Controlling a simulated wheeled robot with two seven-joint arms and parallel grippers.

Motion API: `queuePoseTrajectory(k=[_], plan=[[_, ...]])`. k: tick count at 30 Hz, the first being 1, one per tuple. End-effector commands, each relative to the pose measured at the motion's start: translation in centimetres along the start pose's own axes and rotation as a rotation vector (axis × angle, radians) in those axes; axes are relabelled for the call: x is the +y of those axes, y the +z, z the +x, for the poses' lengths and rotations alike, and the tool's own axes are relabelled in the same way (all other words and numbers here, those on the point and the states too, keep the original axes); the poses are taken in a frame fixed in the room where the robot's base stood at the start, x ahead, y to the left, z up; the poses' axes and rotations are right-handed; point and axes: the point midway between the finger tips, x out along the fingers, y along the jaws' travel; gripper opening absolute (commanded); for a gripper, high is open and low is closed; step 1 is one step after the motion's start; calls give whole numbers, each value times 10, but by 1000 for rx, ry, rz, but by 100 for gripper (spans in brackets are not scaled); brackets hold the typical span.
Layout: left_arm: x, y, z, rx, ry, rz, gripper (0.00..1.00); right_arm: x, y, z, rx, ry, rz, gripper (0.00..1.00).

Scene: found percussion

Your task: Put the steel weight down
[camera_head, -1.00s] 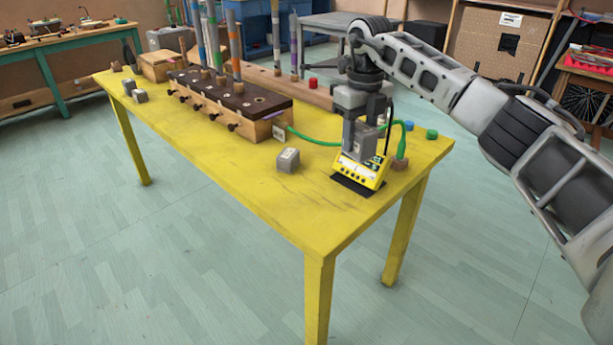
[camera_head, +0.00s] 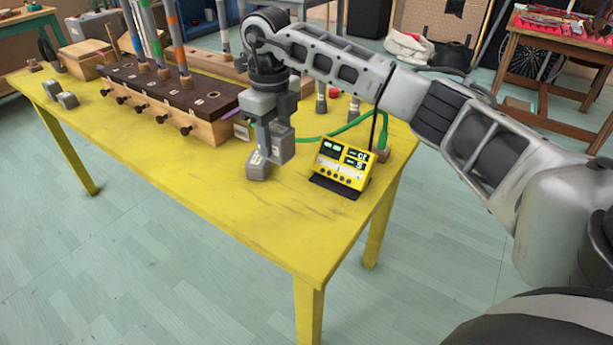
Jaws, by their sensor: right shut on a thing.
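My right gripper (camera_head: 272,147) points down above the yellow table (camera_head: 215,212) and is shut on a grey steel weight (camera_head: 282,146). The gripper's fingers partly cover this weight. Another grey weight (camera_head: 257,169) stands on the table just below and left of the held one. They overlap in the picture, and I cannot tell whether they touch or whether the held weight meets the table. My left gripper is not in view.
A yellow meter (camera_head: 343,165) with a green cable (camera_head: 350,127) stands to the right. A dark-topped wooden block (camera_head: 170,88) with upright tubes is behind left. More grey weights (camera_head: 67,100) lie at the far left. The table's front is clear.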

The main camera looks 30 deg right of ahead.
Motion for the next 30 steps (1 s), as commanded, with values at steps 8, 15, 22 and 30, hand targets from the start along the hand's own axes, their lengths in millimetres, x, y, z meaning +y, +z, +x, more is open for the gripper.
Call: queuePoseTrajectory(k=[8,15,22,30], plan=[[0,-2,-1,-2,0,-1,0,-20,-44,42,-2,1,0,0],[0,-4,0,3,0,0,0,-25,-56,58,-5,1,-1,0],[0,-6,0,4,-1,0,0,-27,-64,79,-1,3,-1,0],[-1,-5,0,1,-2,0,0,-28,-63,98,-5,1,-1,0]])
